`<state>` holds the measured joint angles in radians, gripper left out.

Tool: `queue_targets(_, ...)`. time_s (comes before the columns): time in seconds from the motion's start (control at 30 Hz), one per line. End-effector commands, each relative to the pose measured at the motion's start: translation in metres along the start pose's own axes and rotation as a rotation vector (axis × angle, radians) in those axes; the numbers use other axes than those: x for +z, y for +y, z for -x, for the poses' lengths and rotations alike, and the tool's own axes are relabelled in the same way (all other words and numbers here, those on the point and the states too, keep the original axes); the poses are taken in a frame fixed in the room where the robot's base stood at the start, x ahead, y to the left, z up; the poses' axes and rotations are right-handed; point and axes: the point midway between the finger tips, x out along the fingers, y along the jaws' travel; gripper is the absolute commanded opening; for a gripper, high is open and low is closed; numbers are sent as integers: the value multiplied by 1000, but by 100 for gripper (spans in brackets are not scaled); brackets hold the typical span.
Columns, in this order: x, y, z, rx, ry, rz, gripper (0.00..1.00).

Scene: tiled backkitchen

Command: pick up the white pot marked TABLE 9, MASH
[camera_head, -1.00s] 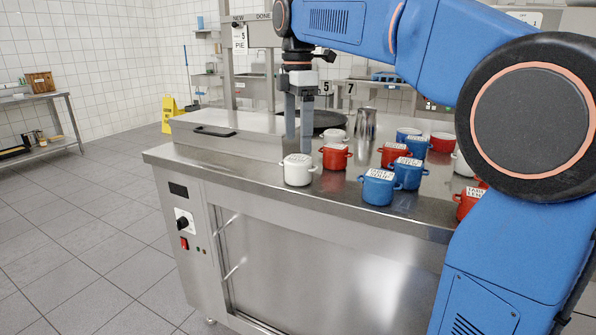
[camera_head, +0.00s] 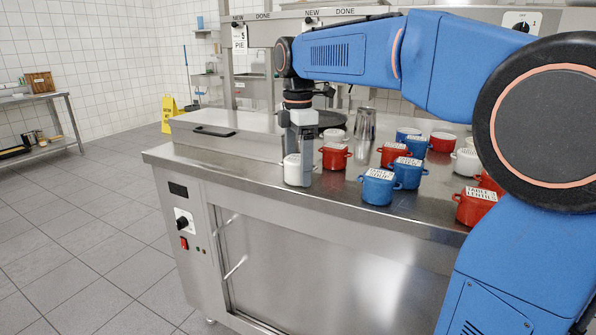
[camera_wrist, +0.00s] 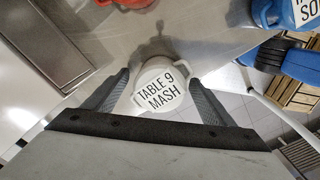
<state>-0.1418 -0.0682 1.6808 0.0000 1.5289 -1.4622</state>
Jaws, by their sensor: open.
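The white pot (camera_wrist: 158,98) shows in the wrist view with its lid label reading TABLE 9 MASH. In the head view the white pot (camera_head: 292,171) stands upright near the front left edge of the steel counter, partly hidden by my gripper. My gripper (camera_head: 299,180) points down at the pot, with its fingers lowered around it. In the wrist view my gripper (camera_wrist: 161,92) is open, with one finger on each side of the pot. I cannot tell whether either finger touches it.
A red pot (camera_head: 335,156) stands close to the right. Blue pots (camera_head: 378,187) and other red and white pots crowd the counter (camera_head: 250,165) further right. A metal shaker (camera_head: 365,124) stands behind.

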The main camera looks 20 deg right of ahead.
Motion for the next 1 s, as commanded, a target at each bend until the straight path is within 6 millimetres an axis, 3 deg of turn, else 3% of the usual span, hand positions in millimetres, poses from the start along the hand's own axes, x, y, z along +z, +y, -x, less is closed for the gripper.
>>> queue_targets(0.07,0,0,0,0,0,0,73)
queue_targets(0.27,0,0,0,0,0,0,25)
queue_targets(0.63,0,0,10,2,0,0,24)
queue_targets(1.0,0,1,73,3,0,0,24)
